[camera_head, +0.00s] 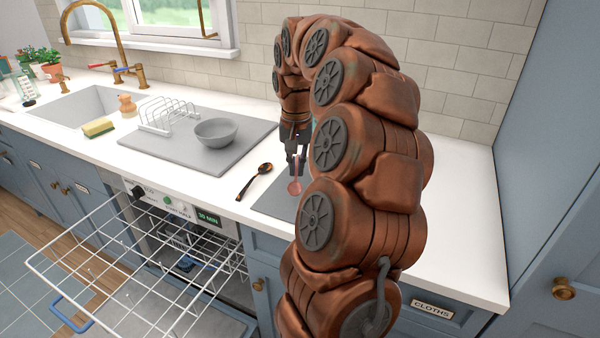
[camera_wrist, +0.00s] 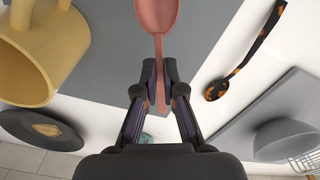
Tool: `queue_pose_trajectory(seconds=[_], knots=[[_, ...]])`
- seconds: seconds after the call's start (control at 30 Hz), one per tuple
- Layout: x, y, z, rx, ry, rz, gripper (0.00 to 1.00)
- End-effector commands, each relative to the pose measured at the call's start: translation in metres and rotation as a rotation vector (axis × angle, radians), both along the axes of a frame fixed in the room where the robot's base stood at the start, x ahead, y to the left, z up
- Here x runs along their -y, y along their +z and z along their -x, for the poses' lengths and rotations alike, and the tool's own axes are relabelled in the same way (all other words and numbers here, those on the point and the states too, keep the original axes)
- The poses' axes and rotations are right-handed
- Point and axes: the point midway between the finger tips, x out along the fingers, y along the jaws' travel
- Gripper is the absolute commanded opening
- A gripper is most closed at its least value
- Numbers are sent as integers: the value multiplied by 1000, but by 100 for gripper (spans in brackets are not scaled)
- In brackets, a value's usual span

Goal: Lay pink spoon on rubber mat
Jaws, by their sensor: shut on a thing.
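The pink spoon (camera_head: 295,187) is held in my gripper (camera_head: 296,160), bowl end pointing down, over a small grey mat (camera_head: 268,199) in the head view. In the wrist view the pink spoon (camera_wrist: 157,14) has its handle between the fingertips (camera_wrist: 157,88), which are shut on it. The grey mat (camera_wrist: 115,55) lies beneath it; whether the spoon touches the mat is unclear. My arm hides the mat's right part in the head view.
A tortoiseshell spoon (camera_head: 254,181) lies left of the mat. A larger grey mat (camera_head: 205,165) carries a grey bowl (camera_head: 216,132) and a white rack (camera_head: 168,116). A yellow mug (camera_wrist: 30,50) and dark round object (camera_wrist: 40,130) show in the wrist view. An open dishwasher rack (camera_head: 140,262) projects below the counter.

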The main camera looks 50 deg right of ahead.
Motion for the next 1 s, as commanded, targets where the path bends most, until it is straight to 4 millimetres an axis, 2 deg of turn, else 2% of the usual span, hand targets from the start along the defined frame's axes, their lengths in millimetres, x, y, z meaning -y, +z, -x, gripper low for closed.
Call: queue_pose_trajectory(seconds=[0.3,0.7,1.0], knots=[[14,-2,0,0,0,-2,0],[12,-35,1,-3,1,-3,0],[13,-38,0,0,1,-1,0]])
